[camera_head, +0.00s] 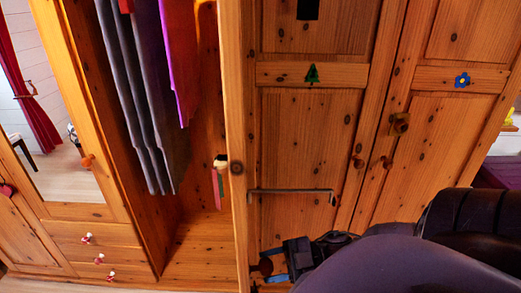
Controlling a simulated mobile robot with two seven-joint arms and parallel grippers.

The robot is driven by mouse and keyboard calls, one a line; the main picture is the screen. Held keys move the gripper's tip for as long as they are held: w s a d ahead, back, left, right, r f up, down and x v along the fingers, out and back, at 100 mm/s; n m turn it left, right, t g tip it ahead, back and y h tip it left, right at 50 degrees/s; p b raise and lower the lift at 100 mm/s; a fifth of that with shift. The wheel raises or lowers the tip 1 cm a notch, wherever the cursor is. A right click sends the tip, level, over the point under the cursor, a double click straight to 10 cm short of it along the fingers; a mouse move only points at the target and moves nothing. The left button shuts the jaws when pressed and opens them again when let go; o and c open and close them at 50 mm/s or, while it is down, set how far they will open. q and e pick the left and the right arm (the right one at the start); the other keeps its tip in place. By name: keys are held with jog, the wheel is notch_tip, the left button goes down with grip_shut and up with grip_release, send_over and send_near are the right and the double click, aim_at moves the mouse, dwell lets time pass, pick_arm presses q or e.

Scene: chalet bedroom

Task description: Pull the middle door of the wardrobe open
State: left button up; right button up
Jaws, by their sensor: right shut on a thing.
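The wardrobe's middle door (307,135) is a knotty pine panel with a green tree on it. It stands open, with a tall compartment (200,235) showing to its left. Its near edge runs down the middle of the view. My dark right arm comes in from the lower right and covers the bottom of the door. My left gripper is out of view.
Grey and purple clothes (150,90) hang in the compartment. A mirror (50,140) and drawers (95,243) with small knobs are at the left. A door with a blue flower (462,80) is at the right. A thin metal bar (290,191) crosses the tree panel.

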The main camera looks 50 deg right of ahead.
jog(key=shift+s+d, duration=0.15)
jog(key=shift+d, duration=0.3)
jog(key=o, duration=1.2)
jog(key=shift+d, duration=0.25)
jog(key=shift+o, duration=0.2)
jog(key=b+v, duration=0.1)
jog(key=v, duration=0.9)
jog(key=shift+s+d, duration=0.2)
